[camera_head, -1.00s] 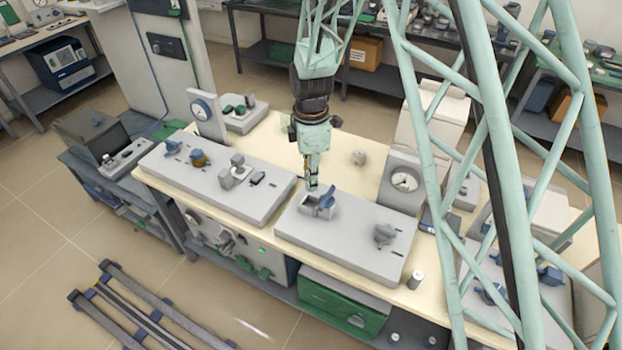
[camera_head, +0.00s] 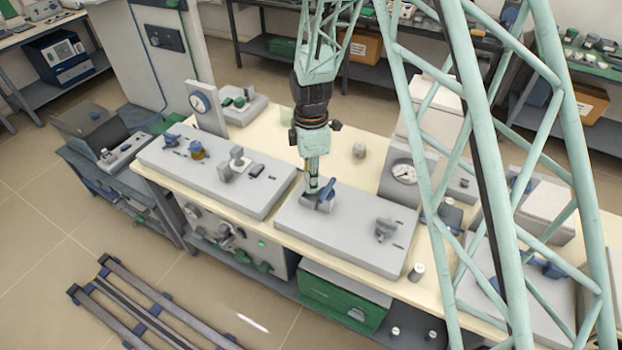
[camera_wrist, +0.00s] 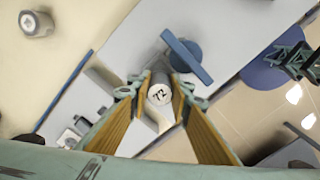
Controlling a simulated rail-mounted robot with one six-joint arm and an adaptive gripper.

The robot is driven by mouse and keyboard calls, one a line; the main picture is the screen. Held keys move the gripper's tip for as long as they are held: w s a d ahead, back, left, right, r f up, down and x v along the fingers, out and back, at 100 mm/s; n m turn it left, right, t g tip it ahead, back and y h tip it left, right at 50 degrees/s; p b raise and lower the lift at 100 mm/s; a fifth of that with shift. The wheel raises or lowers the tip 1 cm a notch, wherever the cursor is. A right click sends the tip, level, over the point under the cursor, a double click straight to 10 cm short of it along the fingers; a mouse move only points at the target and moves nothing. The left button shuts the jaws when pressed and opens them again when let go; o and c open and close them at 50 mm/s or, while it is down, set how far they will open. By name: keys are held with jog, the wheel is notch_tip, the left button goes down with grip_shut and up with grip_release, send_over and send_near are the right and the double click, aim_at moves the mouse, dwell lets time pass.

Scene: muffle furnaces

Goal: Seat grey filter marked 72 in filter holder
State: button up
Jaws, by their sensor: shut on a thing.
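The grey filter marked 72 (camera_wrist: 160,93) is a small cylinder; its marked pale end faces the wrist camera. My gripper (camera_wrist: 159,91) is shut on it, one finger on each side. In the head view my gripper (camera_head: 312,188) points down at the filter holder (camera_head: 318,201), a small grey block with a blue lever (camera_head: 327,187) on the front grey panel. In the wrist view the blue lever (camera_wrist: 187,57) lies just beyond the filter, apart from the fingers. The filter's lower end is hidden, so I cannot tell how deep it sits in the holder.
A small grey cylinder (camera_head: 359,150) stands on the cream bench behind the panel, and another (camera_head: 416,271) near its front edge. A grey clamp fixture (camera_head: 385,229) sits on the panel's right. A dial gauge box (camera_head: 403,173) stands behind. A second fixture panel (camera_head: 200,170) is left.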

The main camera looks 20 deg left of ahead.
jog(key=shift+f+b, duration=1.1)
jog(key=shift+f, duration=0.8)
jog(key=shift+s+d+f+b, duration=0.15)
jog(key=shift+s+f+b, duration=0.15)
jog(key=shift+f, duration=0.25)
jog(key=shift+o, duration=0.2)
jog(key=o, duration=0.4)
jog(key=shift+f, duration=0.1)
jog(key=o, duration=0.5)
jog(key=shift+w+f, duration=0.15)
jog(key=shift+f, duration=0.05)
jog(key=shift+r, duration=0.1)
jog(key=shift+r, duration=0.2)
jog(key=shift+w+r, duration=0.15)
jog(key=shift+r, duration=0.85)
jog(key=shift+a+r, duration=0.15)
jog(key=shift+r, duration=2.35)
jog(key=shift+a+r, duration=0.1)
jog(key=shift+r, duration=2.4)
